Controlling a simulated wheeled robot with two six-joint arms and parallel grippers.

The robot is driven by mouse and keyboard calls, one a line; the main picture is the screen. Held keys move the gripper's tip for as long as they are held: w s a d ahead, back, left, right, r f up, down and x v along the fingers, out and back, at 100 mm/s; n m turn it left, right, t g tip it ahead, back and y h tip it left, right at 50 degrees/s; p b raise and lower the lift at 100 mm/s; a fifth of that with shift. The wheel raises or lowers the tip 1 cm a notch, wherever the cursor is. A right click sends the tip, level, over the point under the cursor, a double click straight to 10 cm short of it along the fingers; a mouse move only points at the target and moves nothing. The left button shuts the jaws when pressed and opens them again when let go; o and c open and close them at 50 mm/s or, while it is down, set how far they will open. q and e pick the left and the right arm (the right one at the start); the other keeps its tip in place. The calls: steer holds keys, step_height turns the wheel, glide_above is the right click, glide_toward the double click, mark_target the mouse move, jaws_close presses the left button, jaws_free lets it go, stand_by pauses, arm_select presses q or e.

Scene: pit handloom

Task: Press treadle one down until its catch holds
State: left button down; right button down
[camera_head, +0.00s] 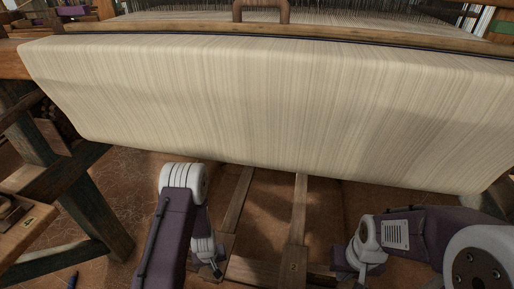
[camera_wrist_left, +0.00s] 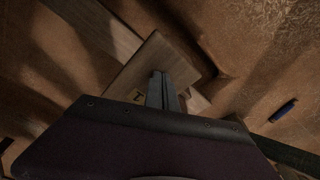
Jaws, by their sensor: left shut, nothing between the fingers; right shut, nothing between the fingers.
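Treadle one is a wooden bar (camera_head: 236,206) running out from under the cloth. Its wide foot pad, with a "1" label, fills the middle of the left wrist view (camera_wrist_left: 148,64). My left gripper (camera_head: 218,272) is shut and empty, pointing down over this pad; its fingers also show in the left wrist view (camera_wrist_left: 157,82). I cannot tell whether the fingertips touch the pad. Treadle two (camera_head: 298,215), with a "2" label, lies to the right. My right gripper (camera_head: 361,277) is shut and empty, to the right of treadle two. The catch is not seen.
A broad striped cloth (camera_head: 260,110) hangs across the loom above the treadles. A wooden frame leg (camera_head: 95,215) stands at the left. A blue pen (camera_wrist_left: 284,111) lies on the brown floor. Floor between the left leg and my left arm is clear.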

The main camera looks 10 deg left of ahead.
arm_select(q)
step_height(320, 180, down, 12)
steer(key=b, duration=0.8)
steer(key=shift+s, duration=0.15)
step_height(320, 180, up, 17)
steer(key=p, duration=1.5)
steer(key=shift+f+p, duration=0.2)
steer(key=shift+p, duration=0.2)
steer(key=shift+f, duration=0.25)
